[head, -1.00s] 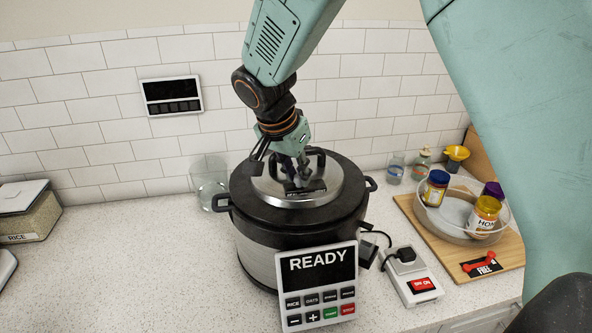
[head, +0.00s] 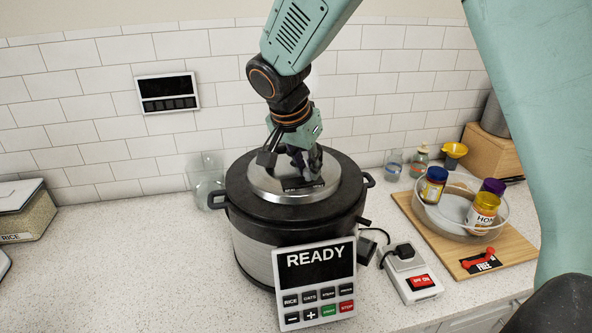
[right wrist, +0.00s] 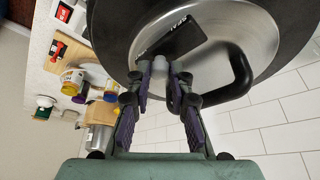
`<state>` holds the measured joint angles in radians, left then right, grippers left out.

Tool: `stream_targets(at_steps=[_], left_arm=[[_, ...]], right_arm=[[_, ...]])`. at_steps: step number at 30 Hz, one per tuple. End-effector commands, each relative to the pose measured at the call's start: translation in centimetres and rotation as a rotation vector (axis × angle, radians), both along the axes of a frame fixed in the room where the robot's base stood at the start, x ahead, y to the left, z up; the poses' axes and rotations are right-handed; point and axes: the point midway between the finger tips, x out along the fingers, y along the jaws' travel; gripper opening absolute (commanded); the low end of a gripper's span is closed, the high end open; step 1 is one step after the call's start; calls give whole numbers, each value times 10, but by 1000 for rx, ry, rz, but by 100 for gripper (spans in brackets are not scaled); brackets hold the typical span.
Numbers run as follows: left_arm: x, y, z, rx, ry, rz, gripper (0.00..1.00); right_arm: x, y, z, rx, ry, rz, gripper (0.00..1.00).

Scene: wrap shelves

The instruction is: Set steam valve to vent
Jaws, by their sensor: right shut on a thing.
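A large black and silver cooker (head: 252,230) stands on the counter with its silver lid (head: 262,185) on. My right gripper (head: 302,168) reaches down from above onto the lid. In the right wrist view, my right gripper (right wrist: 165,72) is shut on a small grey knob (right wrist: 157,60), which looks like the steam valve, beside a black label plate (right wrist: 172,38). A black lid handle (right wrist: 240,72) stands right of the fingers. In the head view my gripper hides most of the valve. My left gripper is not in view.
The cooker's panel (head: 314,285) reads READY. A switched power strip (head: 409,274) stands at right. A wooden board (head: 505,252) holds a clear bowl of jars (head: 450,226). A glass container (head: 206,190) is left of the cooker. The left counter has free room.

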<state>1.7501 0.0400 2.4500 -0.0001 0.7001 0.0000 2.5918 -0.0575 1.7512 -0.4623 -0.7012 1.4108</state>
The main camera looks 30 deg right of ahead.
Motion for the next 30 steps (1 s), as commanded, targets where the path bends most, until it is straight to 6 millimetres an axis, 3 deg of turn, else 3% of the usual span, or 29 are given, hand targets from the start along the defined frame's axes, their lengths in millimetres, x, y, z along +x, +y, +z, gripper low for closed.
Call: stream_targets(at_steps=[8,9,16,26,30], left_arm=[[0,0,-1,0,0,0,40],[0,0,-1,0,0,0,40],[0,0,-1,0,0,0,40],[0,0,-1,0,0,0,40],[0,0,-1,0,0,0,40]], right_arm=[[0,-3,1,-4,-1,2,0],[0,-3,1,-4,-1,2,23],[0,-2,1,-3,-1,2,42],[0,-2,2,-3,-1,2,44],[-2,2,15,-4,-5,1,44]])
